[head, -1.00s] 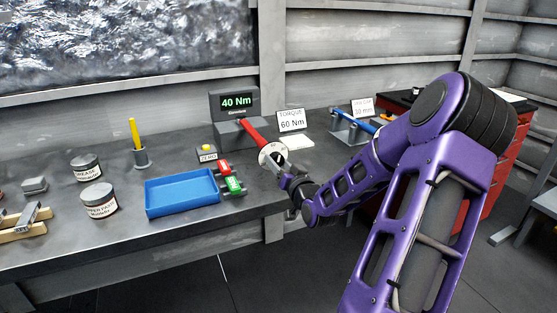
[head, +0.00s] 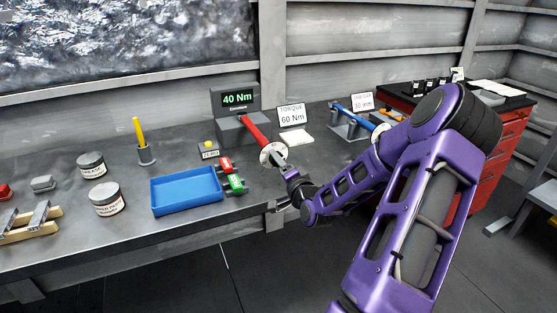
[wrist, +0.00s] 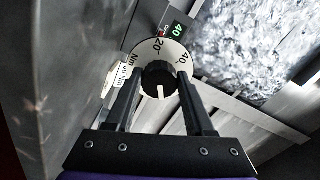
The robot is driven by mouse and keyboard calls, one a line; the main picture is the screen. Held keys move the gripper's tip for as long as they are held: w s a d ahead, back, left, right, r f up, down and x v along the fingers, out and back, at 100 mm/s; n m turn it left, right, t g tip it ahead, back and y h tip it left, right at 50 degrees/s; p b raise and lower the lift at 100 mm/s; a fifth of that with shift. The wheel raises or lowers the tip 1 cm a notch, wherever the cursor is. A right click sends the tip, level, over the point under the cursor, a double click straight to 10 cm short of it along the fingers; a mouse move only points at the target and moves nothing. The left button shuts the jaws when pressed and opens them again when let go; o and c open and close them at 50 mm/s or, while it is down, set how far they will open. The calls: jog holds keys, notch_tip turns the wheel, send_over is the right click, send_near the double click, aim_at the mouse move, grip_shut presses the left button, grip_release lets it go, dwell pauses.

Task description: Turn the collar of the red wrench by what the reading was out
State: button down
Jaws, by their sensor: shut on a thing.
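The red wrench (head: 257,132) sticks out toward me from the grey tester (head: 236,117), whose display reads 40 Nm. At its near end is a white round dial (head: 273,155); in the wrist view the dial (wrist: 146,49) shows 20 and 40. The black collar knob (wrist: 157,76) sits at its centre, its white mark pointing down in that view. My gripper (head: 288,172) is at the dial's near side. In the wrist view its fingers (wrist: 159,85) are shut on the collar, one on each side. A sign (head: 291,115) beside the tester reads TORQUE 60 Nm.
A blue tray (head: 187,206) and red and green blocks (head: 233,182) lie left of my gripper. A small box with a yellow button (head: 209,149) is behind them. A blue wrench (head: 351,115) in a stand is at right. The bench's front edge is below my gripper.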

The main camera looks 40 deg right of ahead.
jog(key=shift+r+m, duration=0.1)
jog(key=shift+m, duration=0.2)
jog(key=shift+c, duration=1.3)
grip_release()
